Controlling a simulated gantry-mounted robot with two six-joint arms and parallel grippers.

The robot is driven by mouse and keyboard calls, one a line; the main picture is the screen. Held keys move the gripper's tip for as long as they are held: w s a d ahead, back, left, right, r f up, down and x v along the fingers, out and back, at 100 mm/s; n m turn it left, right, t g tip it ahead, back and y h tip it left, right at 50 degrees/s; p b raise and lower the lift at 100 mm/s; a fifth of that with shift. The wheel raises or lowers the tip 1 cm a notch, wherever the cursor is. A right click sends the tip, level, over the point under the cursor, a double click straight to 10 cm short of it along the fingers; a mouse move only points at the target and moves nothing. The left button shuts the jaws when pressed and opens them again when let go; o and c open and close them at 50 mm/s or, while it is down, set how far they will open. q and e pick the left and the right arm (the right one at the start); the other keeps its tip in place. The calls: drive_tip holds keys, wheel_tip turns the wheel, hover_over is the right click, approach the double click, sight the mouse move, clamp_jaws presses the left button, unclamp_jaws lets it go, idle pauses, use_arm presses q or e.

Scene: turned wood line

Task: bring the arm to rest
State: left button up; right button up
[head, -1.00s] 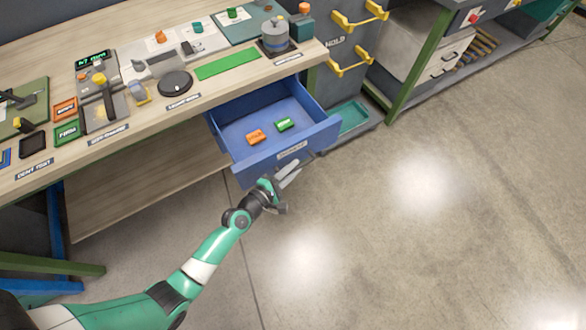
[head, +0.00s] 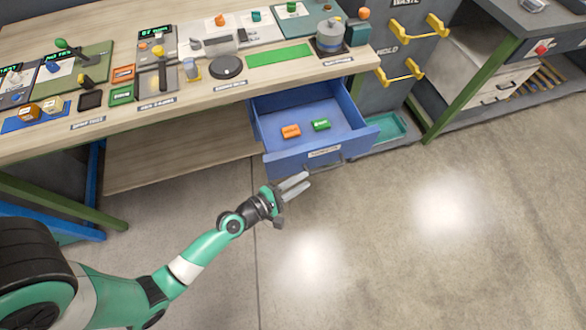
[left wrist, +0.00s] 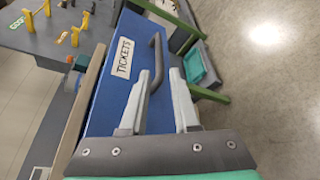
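My left gripper (head: 297,184) is in front of and below the open blue drawer (head: 283,163), out over the floor. In the left wrist view its two fingers (left wrist: 160,100) stand apart with nothing held between them. The drawer's front, labelled TICKETS (left wrist: 123,58), and its dark handle (left wrist: 156,62) lie beyond the fingertips. An orange block (head: 291,131) and a green block (head: 321,125) lie inside the drawer. My right gripper is not in view.
The wooden workbench (head: 200,91) above the drawer carries several devices, cards and a green strip (head: 279,55). A teal tray (head: 385,129) and a dark cabinet with yellow handles (head: 400,73) stand to the right. The concrete floor (head: 430,250) is clear.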

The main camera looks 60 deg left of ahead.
use_arm(q)
drive_tip(key=v, duration=0.3)
drive_tip(key=shift+s+r, duration=0.1)
drive_tip(key=shift+s, duration=0.15)
